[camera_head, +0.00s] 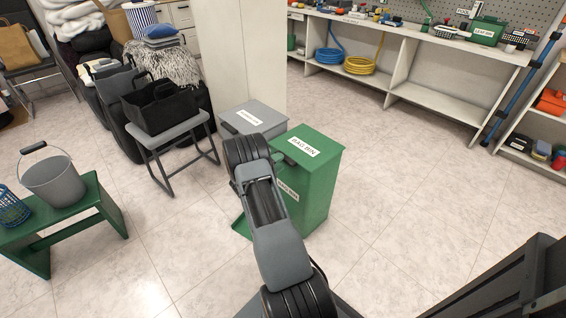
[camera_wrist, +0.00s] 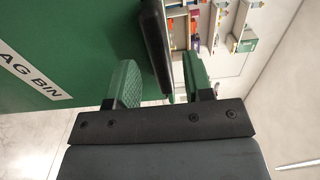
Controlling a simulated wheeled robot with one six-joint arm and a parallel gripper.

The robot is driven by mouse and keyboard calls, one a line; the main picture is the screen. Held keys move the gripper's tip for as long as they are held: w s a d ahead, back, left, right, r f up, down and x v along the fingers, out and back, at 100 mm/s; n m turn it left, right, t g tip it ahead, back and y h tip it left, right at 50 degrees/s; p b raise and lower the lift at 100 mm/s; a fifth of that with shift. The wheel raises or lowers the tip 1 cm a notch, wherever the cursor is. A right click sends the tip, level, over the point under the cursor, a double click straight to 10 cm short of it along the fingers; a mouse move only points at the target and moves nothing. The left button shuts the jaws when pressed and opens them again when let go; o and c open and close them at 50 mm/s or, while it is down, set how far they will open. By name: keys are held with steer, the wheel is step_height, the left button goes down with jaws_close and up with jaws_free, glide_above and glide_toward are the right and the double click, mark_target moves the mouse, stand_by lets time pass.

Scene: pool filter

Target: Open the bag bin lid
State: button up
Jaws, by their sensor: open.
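The green bag bin (camera_head: 316,200) stands on the floor at the centre of the head view. Its lid (camera_head: 322,144) is down and carries a white BAG BIN label. A black handle (camera_head: 283,158) is on the lid's left edge, partly hidden by my arm. In the wrist view, green bin surface (camera_wrist: 50,35) with the label fills the left. My gripper (camera_wrist: 160,78) is open there, with the black handle (camera_wrist: 155,35) between its two green-padded fingers. I cannot tell whether either finger touches it. The fingers are hidden behind my arm in the head view.
A grey bin (camera_head: 253,117) stands just behind the bag bin, by a white cabinet side. A grey stool (camera_head: 180,132) with a black tote stands left. A green bench (camera_head: 85,207) with a bucket is far left. Floor to the right is clear up to the workbench (camera_head: 440,45).

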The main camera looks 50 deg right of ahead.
steer(key=shift+s+d, duration=0.1)
steer(key=shift+d, duration=1.15)
steer(key=shift+c, duration=0.4)
jaws_close()
